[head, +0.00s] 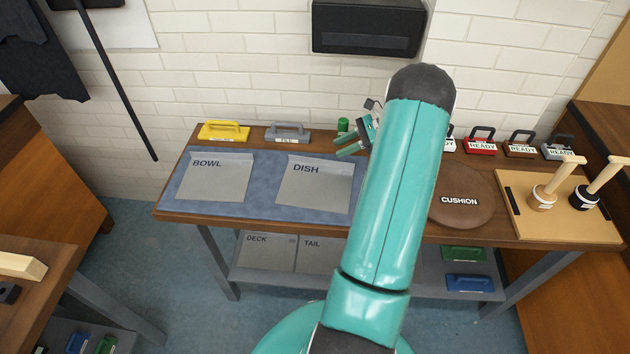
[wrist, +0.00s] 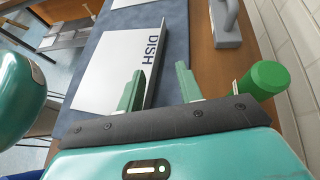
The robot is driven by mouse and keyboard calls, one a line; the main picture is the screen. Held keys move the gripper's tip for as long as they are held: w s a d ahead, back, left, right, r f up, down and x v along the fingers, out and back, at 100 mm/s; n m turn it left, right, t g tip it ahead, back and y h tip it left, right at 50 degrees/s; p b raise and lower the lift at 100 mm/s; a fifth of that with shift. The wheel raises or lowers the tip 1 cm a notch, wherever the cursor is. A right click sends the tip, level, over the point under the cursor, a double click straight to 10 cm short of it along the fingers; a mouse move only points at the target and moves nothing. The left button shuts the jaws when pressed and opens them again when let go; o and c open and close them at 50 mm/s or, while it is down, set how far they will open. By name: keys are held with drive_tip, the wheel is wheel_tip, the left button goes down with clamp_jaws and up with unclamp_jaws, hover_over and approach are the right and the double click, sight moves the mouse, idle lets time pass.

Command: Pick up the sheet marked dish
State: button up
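My gripper (head: 343,148) is above the table's back part, near the sheet's upper right corner.
A sheet marked BOWL (head: 216,180) lies left of it. A green cylinder (wrist: 268,76) stands close to the right finger. A grey handled block (head: 287,132) and a yellow one (head: 223,130) stand behind the sheets. A round brown cushion (head: 461,210) is at right.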

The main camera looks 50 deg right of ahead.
sight(318, 165)
drive_tip(key=x, duration=0.3)
drive_tip(key=shift+a, duration=0.1)
drive_tip(key=shift+a+r+x, duration=0.1)
drive_tip(key=shift+r+x, duration=0.05)
drive_tip(key=shift+x, duration=1.15)
drive_tip(key=shift+a+r+x, duration=0.1)
drive_tip(key=shift+r+x, duration=0.1)
drive_tip(key=shift+x, duration=1.15)
clamp_jaws()
